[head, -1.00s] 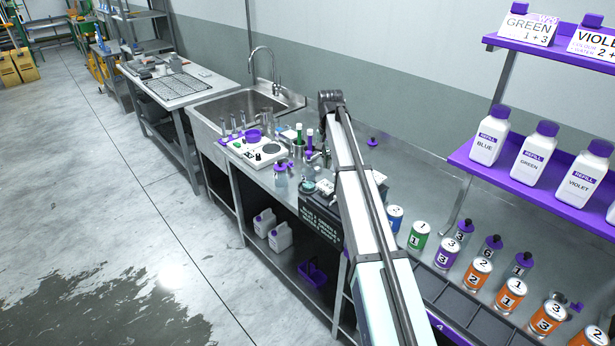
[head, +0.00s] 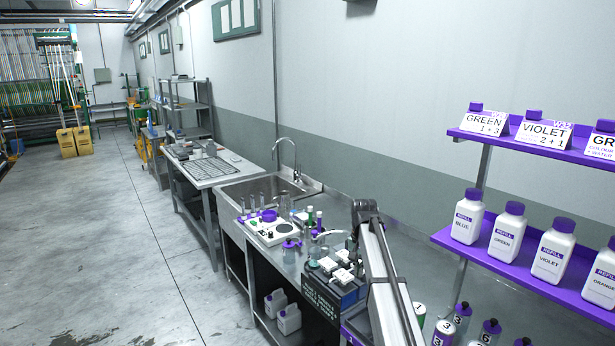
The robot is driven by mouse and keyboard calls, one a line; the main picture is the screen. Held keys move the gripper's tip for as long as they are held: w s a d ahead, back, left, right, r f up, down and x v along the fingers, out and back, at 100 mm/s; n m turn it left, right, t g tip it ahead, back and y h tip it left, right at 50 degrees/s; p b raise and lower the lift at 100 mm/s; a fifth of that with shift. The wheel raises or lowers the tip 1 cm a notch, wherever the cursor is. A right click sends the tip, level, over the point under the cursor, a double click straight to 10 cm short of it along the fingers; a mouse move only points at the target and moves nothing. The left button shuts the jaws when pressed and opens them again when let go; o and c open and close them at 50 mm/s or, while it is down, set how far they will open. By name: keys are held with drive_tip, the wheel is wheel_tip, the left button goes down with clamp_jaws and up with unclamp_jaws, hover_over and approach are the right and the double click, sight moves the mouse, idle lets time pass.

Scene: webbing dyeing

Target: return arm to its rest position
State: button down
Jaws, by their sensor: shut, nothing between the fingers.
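My arm (head: 388,285) rises from the lower right, in front of the workbench, to a dark bend (head: 366,208) at its top. The part beyond this bend is hidden, and I cannot make out my gripper or its fingertips. The arm covers part of the steel bench and the right side of a dark box (head: 333,293) with small white items on top. I see nothing carried on the visible part of the arm.
Left of the arm are a white device (head: 268,232), glass tubes and a sink (head: 262,192) with a tall tap. To the right, a purple shelf (head: 500,262) holds refill bottles, with numbered cans (head: 443,333) below. The floor at left is clear.

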drive_tip(key=s+f+n+g+b, duration=0.1)
drive_tip(key=s+f+g+b, duration=0.1)
drive_tip(key=s+f, duration=1.5)
drive_tip(key=s+f+n+g+b, duration=0.2)
drive_tip(key=s+f+b, duration=0.1)
drive_tip(key=s+f, duration=1.5)
drive_tip(key=s+f+n+g+b, duration=0.1)
drive_tip(key=s+f+g+b, duration=0.1)
drive_tip(key=s+f, duration=1.6)
drive_tip(key=s, duration=1.1)
drive_tip(key=shift+s+a+n+g, duration=0.3)
drive_tip(key=shift+s+g, duration=0.05)
drive_tip(key=shift+g, duration=0.05)
